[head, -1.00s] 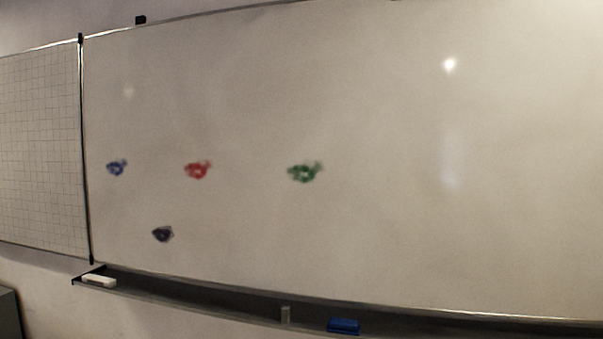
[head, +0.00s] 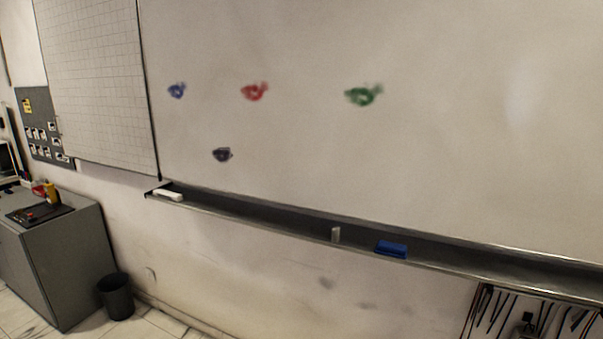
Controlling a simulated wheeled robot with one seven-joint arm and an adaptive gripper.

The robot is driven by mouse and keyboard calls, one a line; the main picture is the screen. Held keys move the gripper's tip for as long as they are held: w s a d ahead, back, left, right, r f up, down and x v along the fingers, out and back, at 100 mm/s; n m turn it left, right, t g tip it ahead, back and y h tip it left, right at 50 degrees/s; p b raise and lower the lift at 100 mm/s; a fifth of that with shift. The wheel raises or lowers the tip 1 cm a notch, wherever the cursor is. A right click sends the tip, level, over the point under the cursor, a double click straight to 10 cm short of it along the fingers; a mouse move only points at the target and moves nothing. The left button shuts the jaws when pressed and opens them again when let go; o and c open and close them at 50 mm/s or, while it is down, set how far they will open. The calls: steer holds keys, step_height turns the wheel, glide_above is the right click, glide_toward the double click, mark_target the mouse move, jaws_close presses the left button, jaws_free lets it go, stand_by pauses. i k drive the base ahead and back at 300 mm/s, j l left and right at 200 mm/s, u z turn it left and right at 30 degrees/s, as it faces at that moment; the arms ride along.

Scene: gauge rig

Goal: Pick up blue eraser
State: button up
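The blue eraser (head: 391,249) lies on the dark ledge (head: 290,222) under the whiteboard, right of the middle of the head view. A small pale upright piece (head: 336,234) is on the ledge to its left. A white eraser-like block (head: 168,194) lies at the ledge's left end. My gripper is not in view.
The whiteboard (head: 450,120) bears blue, red, green and dark smudges. A grey cabinet (head: 70,265) with items on top stands at left, beside a black bin (head: 116,296). Cables (head: 510,312) hang below the ledge at lower right. The wall below the ledge is mostly clear.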

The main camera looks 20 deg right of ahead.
mark_target(394, 250)
steer(key=i+l, duration=0.2)
steer(key=l, duration=0.2)
steer(key=i+l, duration=0.25)
steer(key=l, duration=0.2)
steer(key=i+l, duration=0.2)
steer(key=l, duration=0.2)
steer(key=i+l, duration=0.2)
steer(key=l, duration=0.25)
steer(key=i+l, duration=0.2)
steer(key=l, duration=0.2)
steer(key=l+z, duration=0.05)
